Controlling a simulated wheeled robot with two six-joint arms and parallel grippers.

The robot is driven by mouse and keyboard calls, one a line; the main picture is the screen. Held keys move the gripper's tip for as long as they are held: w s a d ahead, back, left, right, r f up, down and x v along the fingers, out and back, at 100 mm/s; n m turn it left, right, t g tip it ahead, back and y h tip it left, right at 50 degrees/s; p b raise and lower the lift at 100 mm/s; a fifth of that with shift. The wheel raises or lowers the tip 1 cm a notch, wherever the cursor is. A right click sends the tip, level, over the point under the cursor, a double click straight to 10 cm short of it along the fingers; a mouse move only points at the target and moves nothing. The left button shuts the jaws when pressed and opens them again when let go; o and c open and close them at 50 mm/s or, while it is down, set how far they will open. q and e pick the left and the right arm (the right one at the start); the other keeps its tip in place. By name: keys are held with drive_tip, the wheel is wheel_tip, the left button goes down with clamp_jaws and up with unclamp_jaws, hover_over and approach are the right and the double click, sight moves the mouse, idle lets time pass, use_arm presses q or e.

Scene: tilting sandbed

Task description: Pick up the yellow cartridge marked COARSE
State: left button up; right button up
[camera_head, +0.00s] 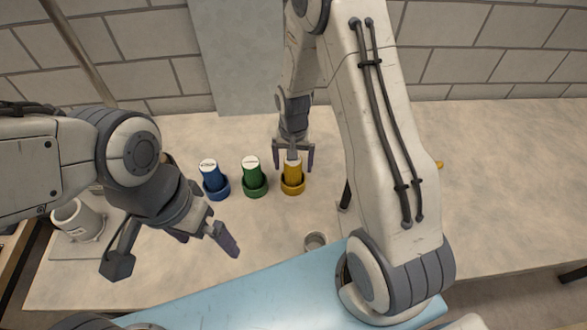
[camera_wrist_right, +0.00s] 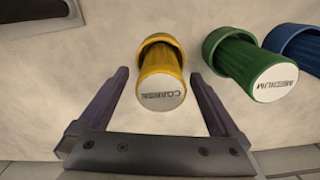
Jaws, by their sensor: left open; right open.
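The yellow cartridge (camera_head: 292,172) stands in a yellow ring holder (camera_head: 292,188) on the table, at the right end of a row of three. In the right wrist view the cartridge (camera_wrist_right: 161,80) has a white top marked COARSE. My right gripper (camera_head: 293,158) is open above the cartridge. In the right wrist view its two fingers (camera_wrist_right: 160,97) lie on either side of the cartridge with gaps, and I see no contact. My left gripper (camera_head: 208,238) is open and empty over the table at the left, away from the cartridges.
A green cartridge (camera_head: 252,172), marked MEDIUM in the right wrist view (camera_wrist_right: 258,75), stands left of the yellow one. A blue cartridge (camera_head: 211,175) stands further left. A white cylindrical container (camera_head: 78,219) is at far left. A small round cup (camera_head: 315,241) sits near the light blue surface (camera_head: 250,300).

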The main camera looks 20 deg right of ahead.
drive_tip(key=shift+f, duration=0.7)
drive_tip(key=c, duration=1.5)
drive_tip(key=shift+r, duration=0.1)
drive_tip(key=shift+c, duration=0.2)
